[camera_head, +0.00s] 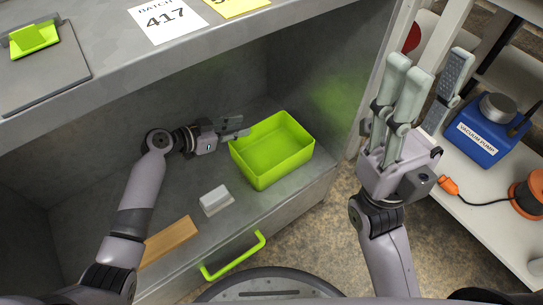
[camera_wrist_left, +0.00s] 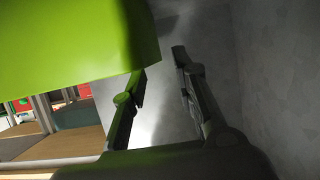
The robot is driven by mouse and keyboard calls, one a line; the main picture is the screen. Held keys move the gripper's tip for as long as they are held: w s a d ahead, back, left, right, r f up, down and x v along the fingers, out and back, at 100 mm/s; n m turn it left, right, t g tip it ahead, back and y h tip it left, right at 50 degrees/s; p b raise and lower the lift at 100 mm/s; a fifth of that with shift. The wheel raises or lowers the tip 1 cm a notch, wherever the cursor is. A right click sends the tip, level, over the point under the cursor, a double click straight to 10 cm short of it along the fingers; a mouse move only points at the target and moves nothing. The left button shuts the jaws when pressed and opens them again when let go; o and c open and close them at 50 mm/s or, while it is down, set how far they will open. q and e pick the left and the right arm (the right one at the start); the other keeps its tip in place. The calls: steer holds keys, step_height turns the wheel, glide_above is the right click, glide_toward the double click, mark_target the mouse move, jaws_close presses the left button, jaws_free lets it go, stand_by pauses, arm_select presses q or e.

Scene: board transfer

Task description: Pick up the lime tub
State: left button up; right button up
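The lime tub (camera_head: 285,167) is an open, rectangular, bright green container that looks empty. I cannot tell whether a finger touches the tub. My right gripper (camera_head: 430,68) is raised to the right, fingers spread, open and empty.
The grey counter (camera_head: 100,75) overhangs behind. A blue vacuum pump (camera_head: 482,135) stands on a white shelf at right.

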mark_target(257, 125)
arm_select(q)
steer(key=x, duration=0.2)
steer(key=b+x, duration=0.1)
steer(key=x, duration=0.1)
steer(key=b+x, duration=0.1)
steer(key=x, duration=0.1)
steer(key=shift+s+d+r, duration=0.1)
steer(key=shift+s+d, duration=0.05)
steer(key=shift+d, duration=0.25)
jaws_close()
stand_by(0.6)
